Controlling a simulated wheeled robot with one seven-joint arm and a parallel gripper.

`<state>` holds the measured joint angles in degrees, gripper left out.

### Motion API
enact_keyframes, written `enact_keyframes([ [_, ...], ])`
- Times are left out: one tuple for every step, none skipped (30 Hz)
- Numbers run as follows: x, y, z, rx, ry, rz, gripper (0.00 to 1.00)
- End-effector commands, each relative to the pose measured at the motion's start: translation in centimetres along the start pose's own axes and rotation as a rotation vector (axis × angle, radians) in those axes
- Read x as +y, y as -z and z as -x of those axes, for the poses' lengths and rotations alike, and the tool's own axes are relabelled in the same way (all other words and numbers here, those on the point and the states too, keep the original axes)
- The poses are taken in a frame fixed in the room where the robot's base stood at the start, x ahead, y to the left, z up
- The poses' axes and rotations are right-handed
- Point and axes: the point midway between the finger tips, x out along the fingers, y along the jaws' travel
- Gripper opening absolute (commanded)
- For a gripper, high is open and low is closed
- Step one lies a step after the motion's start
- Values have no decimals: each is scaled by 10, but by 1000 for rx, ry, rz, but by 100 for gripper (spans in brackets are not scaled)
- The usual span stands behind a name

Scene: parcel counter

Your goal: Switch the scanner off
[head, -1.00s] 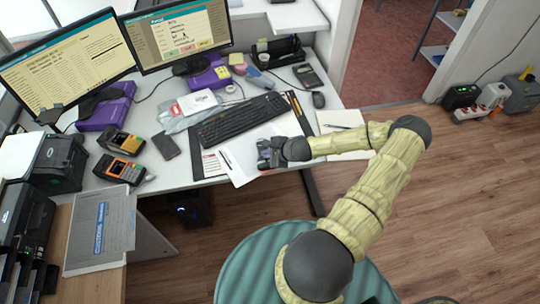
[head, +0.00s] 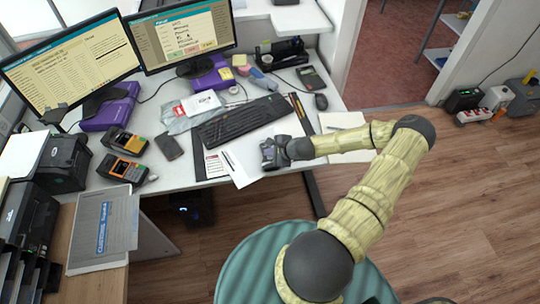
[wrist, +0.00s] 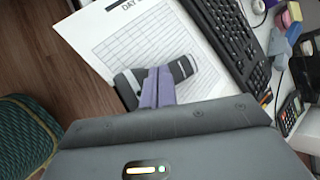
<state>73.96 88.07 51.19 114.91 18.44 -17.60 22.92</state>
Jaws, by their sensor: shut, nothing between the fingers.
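Two dark handheld devices lie at the left of the desk in the head view, one with a yellow part (head: 117,139) and one with an orange part (head: 122,168). I cannot tell for sure which thing is the scanner. My gripper (head: 268,154) is low over the front of the desk, well right of these devices. In the wrist view, my gripper (wrist: 156,88) shows purple fingers, shut and empty. A dark grey and black object (wrist: 182,67) shows beside and partly behind the fingers, over a printed sheet (wrist: 135,38). Contact with it cannot be told.
A keyboard (head: 240,119) lies behind the gripper, and a dark phone-like item (head: 169,146) to its left. Two monitors (head: 72,60) (head: 183,34) stand at the back. A notepad (head: 341,120) lies right. A power strip (head: 473,116) lies on the floor at far right.

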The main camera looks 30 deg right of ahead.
Motion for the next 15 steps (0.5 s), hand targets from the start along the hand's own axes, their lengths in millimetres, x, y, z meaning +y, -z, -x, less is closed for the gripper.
enact_keyframes([
  [-2, -1, 2, 1, 0, 0, 0],
  [-3, -1, 3, 0, -1, 1, 0],
  [-3, -2, 2, -1, -2, 2, 0],
  [-2, -3, 2, -2, -3, 4, 0],
  [-2, -4, 1, -3, -4, 5, 0],
  [-2, -6, 0, -5, -6, 8, 0],
  [-1, -7, -1, -6, -7, 9, 0],
  [-1, -8, -1, -7, -8, 10, 0],
  [-1, -8, -1, -8, -8, 11, 0],
  [-1, -8, -1, -8, -8, 11, 0],
  [-1, -8, -1, -7, -8, 10, 0],
  [-2, -7, 0, -7, -7, 9, 0],
  [-2, -7, 1, -6, -6, 8, 0],
  [-4, -7, 2, -5, -5, 7, 0],
  [-5, -7, 5, -3, -3, 6, 0],
])
